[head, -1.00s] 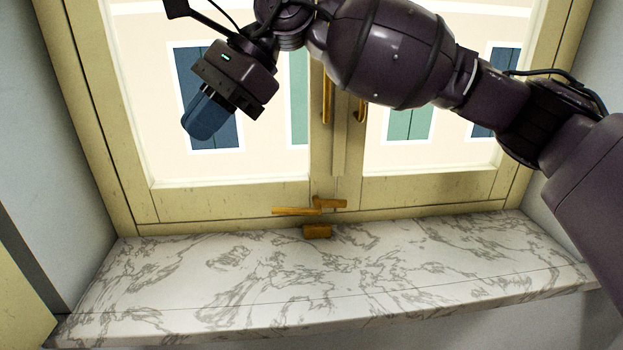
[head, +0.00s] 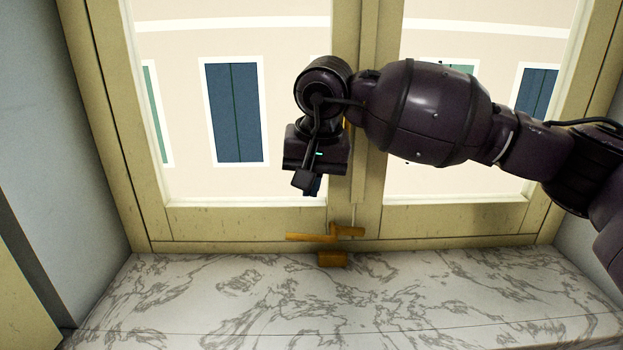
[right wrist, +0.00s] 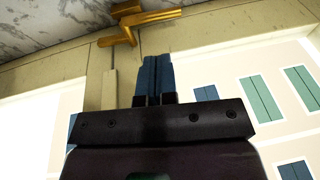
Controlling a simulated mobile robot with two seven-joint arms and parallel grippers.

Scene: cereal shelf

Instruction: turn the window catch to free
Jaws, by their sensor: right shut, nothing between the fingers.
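The brass window catch (head: 312,238) sits at the foot of the window's middle post, with its lever lying flat and pointing left. It also shows at the top of the right wrist view (right wrist: 158,16). A brass block (head: 332,259) is just below it. My right gripper (head: 314,190) hangs above the catch, apart from it, its blue fingers mostly hidden behind my wrist in the head view. In the right wrist view the blue fingers (right wrist: 156,58) are together, empty, and point toward the catch. My left gripper is not in view.
The marbled sill (head: 230,300) below is bare. The window frame (head: 240,222) and middle post stand right behind my right gripper. A thin pale rod (right wrist: 108,90) runs along the post from the catch.

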